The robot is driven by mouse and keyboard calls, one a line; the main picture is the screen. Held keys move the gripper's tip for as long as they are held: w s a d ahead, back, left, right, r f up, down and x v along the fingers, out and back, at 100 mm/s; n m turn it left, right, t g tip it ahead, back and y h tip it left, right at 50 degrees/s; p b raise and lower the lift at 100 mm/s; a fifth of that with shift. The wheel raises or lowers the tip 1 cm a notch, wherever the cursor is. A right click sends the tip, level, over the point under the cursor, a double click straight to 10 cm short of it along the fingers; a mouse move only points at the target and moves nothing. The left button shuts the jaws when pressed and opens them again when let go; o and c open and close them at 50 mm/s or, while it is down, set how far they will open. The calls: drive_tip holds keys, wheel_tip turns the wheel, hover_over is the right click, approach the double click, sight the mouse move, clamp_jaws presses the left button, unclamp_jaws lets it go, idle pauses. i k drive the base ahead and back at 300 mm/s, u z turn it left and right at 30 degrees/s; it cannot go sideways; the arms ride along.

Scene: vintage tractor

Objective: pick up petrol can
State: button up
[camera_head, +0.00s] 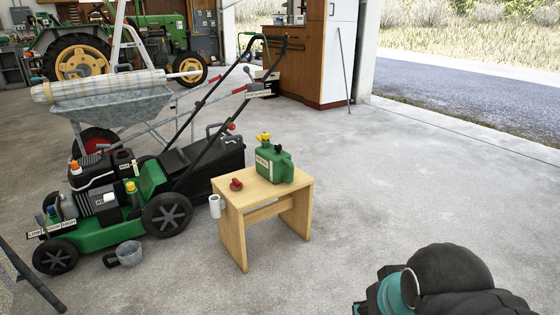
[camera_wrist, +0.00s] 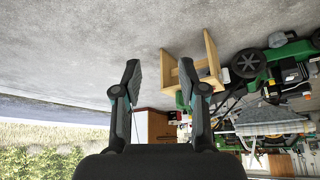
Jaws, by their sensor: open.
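The green petrol can (camera_head: 274,163) with a yellow cap stands upright on a small wooden stool (camera_head: 236,200) in the head view. In the wrist view, which appears upside down, the stool (camera_wrist: 208,62) shows beyond the fingers, and the can is mostly hidden behind the right finger. My gripper (camera_wrist: 160,75) is open, with nothing between its two fingers. It is apart from the can. In the head view part of my arm shows at the lower right, to the right of the stool; the fingertips are not clear there.
A red object (camera_head: 236,184) lies on the stool beside the can. A wheelbarrow (camera_head: 110,108) and a tractor (camera_head: 110,45) are behind. Concrete floor right of the stool is clear.

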sight(278, 168)
drive_tip(key=i, duration=1.5)
drive_tip(key=z, duration=0.05)
